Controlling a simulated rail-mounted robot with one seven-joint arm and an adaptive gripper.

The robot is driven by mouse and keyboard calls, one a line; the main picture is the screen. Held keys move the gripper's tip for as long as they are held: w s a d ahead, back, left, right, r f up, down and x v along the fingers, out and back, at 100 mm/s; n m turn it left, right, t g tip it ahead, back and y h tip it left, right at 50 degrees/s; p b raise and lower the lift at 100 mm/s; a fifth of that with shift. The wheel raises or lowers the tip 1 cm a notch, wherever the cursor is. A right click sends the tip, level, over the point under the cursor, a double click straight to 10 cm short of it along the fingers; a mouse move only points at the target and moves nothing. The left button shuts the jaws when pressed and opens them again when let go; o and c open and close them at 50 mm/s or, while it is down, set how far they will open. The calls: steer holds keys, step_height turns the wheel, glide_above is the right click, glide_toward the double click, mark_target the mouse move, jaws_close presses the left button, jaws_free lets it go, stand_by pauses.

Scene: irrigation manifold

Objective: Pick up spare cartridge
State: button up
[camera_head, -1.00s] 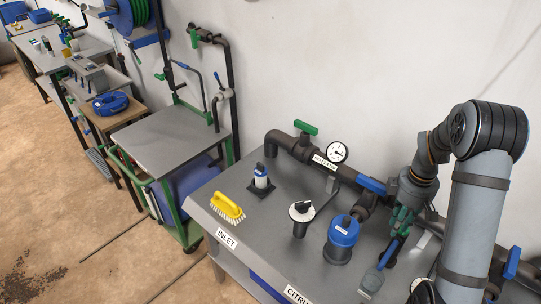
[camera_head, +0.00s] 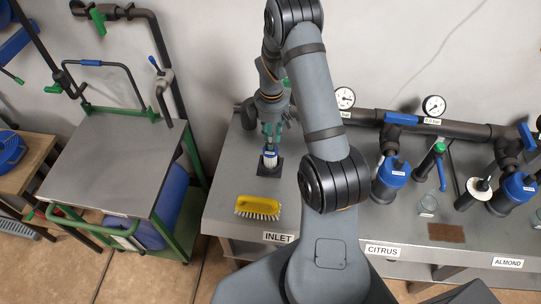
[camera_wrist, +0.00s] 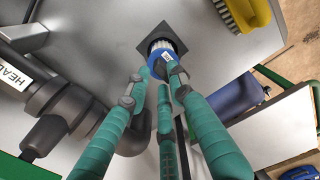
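The spare cartridge (camera_head: 270,159) is a small white and blue cylinder standing upright on a black square pad (camera_head: 260,169) at the left part of the manifold bench. My gripper (camera_head: 271,141) points down right above it. In the wrist view the cartridge's blue-capped body (camera_wrist: 165,44) shows just beyond the tips of my three teal fingers (camera_wrist: 160,76). The fingers are spread, with the blue top of the cartridge between or just past the tips. I cannot tell whether any finger touches it. The pad's corner (camera_wrist: 150,50) also shows there.
A yellow brush (camera_head: 258,207) lies in front of the pad, near the bench edge. Pipework with a gauge (camera_head: 345,97) runs along the wall behind. Blue filter housings (camera_head: 391,178) stand to the right. A green-framed cart (camera_head: 110,165) stands left of the bench.

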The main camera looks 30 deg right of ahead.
mark_target(270, 155)
steer(key=shift+w+a+f, duration=0.1)
steer(key=shift+a+f, duration=0.05)
steer(key=shift+f, duration=0.45)
steer(key=shift+w+a+f, duration=0.1)
steer(key=shift+f, duration=0.45)
steer(key=shift+s+d+f+p, duration=0.2)
steer(key=shift+d+f+p, duration=0.05)
steer(key=shift+f+p, duration=0.1)
steer(key=shift+w+a, duration=0.1)
steer(key=shift+c, duration=0.5)
jaws_close()
